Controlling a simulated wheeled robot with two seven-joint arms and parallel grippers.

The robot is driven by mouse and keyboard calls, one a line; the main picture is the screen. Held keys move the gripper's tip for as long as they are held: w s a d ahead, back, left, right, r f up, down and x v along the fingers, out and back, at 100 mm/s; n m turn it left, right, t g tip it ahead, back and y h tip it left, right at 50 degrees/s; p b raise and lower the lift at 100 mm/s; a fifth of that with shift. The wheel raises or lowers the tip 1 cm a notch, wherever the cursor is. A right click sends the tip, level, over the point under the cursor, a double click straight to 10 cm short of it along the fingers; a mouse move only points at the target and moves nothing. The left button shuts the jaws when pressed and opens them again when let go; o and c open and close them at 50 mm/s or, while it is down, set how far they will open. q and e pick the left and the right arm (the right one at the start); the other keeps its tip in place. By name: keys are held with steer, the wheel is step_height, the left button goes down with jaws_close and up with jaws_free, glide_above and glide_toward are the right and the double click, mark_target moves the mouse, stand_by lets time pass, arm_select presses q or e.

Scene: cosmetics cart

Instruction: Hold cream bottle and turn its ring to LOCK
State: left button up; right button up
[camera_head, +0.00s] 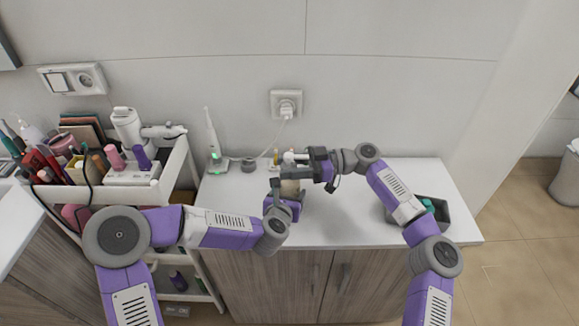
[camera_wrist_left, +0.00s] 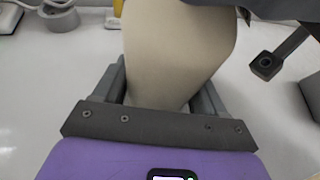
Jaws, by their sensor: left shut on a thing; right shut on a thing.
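The cream bottle (camera_head: 290,188) stands on the white countertop, largely hidden behind my two grippers in the head view. In the left wrist view its beige body (camera_wrist_left: 175,50) fills the middle, between the two fingers. My left gripper (camera_head: 286,191) is shut on the body of the bottle from the front. My right gripper (camera_head: 296,170) comes in from the right and is shut at the bottle's upper part. Part of the right gripper (camera_wrist_left: 275,10) also shows at the top of the left wrist view. The ring and its LOCK mark are hidden.
An electric toothbrush (camera_head: 213,145) on a lit base and a small grey round item (camera_head: 249,164) stand to the left. A dark tray (camera_head: 432,212) lies at the right. A loaded cart (camera_head: 130,192) stands left. A cable hangs from the wall socket (camera_head: 286,103).

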steer(key=shift+w+f+n+g+h, duration=0.15)
steer(key=shift+n+g+h, duration=0.25)
steer(key=shift+n+g, duration=0.85)
steer(key=shift+g, duration=0.75)
steer(key=o, duration=1.1)
steer(key=shift+c, duration=0.2)
steer(key=shift+d+m+t, duration=0.1)
steer(key=shift+m+t, duration=0.25)
steer(key=shift+t, duration=0.25)
steer(key=shift+m+t, duration=0.3)
steer(key=shift+t, duration=0.3)
